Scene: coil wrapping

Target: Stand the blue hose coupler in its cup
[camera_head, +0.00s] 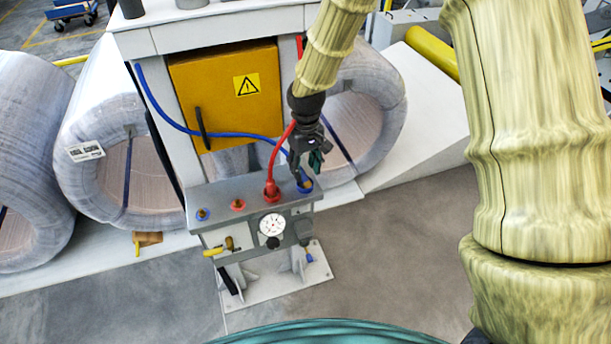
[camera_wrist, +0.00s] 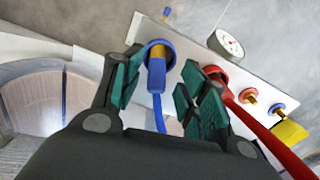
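The blue hose coupler (camera_wrist: 157,76) has its brass end inside the blue ring-shaped cup (camera_wrist: 171,52) in the wrist view. It looks roughly upright there; how deep it sits cannot be told. In the head view the blue cup (camera_head: 304,189) is at the right end of the grey panel top. My gripper (camera_head: 309,163) is just above it, pointing down. In the wrist view my gripper (camera_wrist: 161,92) is open, its green-padded fingers on either side of the coupler with gaps. The blue hose (camera_head: 215,131) runs from the post on the left to the coupler.
The red coupler (camera_head: 271,189) stands in its red cup beside the blue one, and its red hose (camera_wrist: 262,126) passes close to my right finger. Small brass ports (camera_head: 237,204), a gauge (camera_head: 272,224) and a yellow cabinet (camera_head: 228,95) are nearby. Wrapped coils (camera_head: 102,130) stand behind.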

